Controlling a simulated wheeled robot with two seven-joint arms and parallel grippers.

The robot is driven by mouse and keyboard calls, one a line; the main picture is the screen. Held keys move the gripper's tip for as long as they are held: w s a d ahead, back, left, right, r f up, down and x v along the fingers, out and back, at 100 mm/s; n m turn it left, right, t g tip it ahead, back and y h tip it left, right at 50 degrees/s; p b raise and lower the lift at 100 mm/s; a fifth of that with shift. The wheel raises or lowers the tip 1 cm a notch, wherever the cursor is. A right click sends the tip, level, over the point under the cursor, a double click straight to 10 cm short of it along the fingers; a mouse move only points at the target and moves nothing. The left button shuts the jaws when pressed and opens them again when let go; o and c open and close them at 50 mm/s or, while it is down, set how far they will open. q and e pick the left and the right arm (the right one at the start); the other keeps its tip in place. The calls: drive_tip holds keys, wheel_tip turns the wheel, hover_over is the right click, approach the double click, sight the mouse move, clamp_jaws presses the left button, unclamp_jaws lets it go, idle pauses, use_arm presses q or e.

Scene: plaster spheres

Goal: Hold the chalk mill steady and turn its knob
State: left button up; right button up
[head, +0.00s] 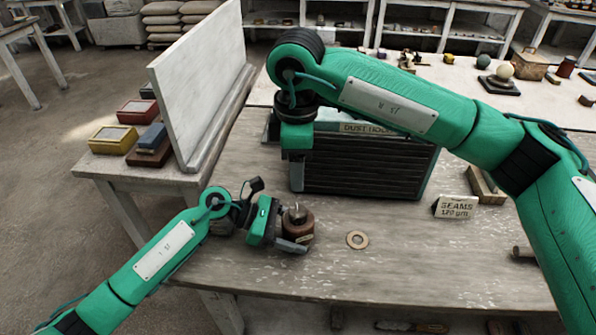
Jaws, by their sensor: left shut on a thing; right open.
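The chalk mill, a small brown cylinder (302,228), stands upright on the worn grey table (390,262) near its front left. Its small knob (297,210) shows on top. My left gripper (291,234) reaches in from the left and is shut on the mill's body; one finger shows low along its front side. My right gripper (297,180) hangs down above and behind the mill, apart from the knob. It is open and looks empty, though its fingers overlap in this view and the gap is hard to see.
A dark slatted dust hood (370,170) stands just behind. A tan ring (357,240) lies right of the mill. A "SEAMS" sign (455,207) stands farther right. An upright white board (205,85) borders the left. The table's front right is mostly clear.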

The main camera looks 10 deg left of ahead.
use_arm(q)
drive_tip(key=o, duration=1.2)
drive_tip(key=shift+v, duration=3.45)
drive_tip(key=shift+a, duration=0.1)
drive_tip(key=v, duration=1.2)
